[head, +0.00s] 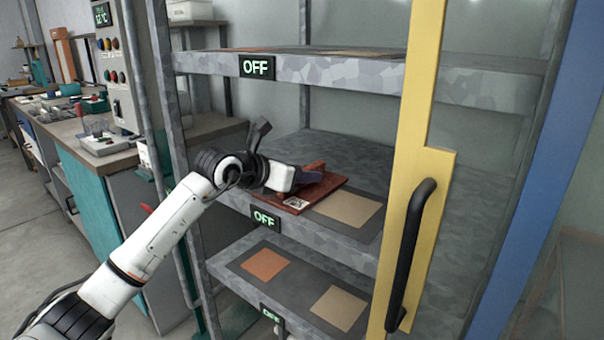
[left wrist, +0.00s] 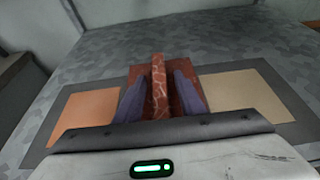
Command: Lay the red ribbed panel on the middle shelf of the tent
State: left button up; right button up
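The red ribbed panel (head: 327,187) lies flat on the middle shelf (head: 345,240) of the tent, with its raised rib upward and a small white label at its front corner. In the left wrist view the panel (left wrist: 197,90) sits between an orange patch and a tan patch on a dark mat. My left gripper (head: 308,176) reaches in from the left, low over the panel. Its two fingers (left wrist: 159,95) stand either side of the rib (left wrist: 158,75), with red panel surface showing in the gaps, so it is open around the rib. My right gripper is out of view.
The upper shelf (head: 330,72) is above my arm, and a lower shelf (head: 300,290) holds orange and tan patches. A yellow door frame with a black handle (head: 410,250) stands on the right. A tan patch (head: 347,208) lies beside the panel. A grey post (head: 165,120) is at left.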

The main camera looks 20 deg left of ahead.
pick_arm(q)
jog(key=shift+r, duration=0.15)
jog(key=v, duration=1.2)
